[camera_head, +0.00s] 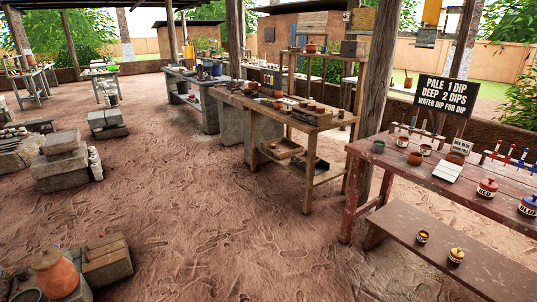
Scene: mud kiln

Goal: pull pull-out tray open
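A shallow wooden tray (281,149) shows beneath the top of the wooden workbench (262,119), in the middle of the view. It looks like the pull-out tray, and its front side faces the open floor. I cannot tell how far out it stands. Small dark items seem to lie in it, too small to make out. My gripper is not in view.
Bare, trodden mud floor (190,200) lies open before the workbench. A red-brown table (400,170) with pots and a low bench (440,245) stand at right. Stone blocks (62,165) stand at left; an orange jar (54,272) is at lower left.

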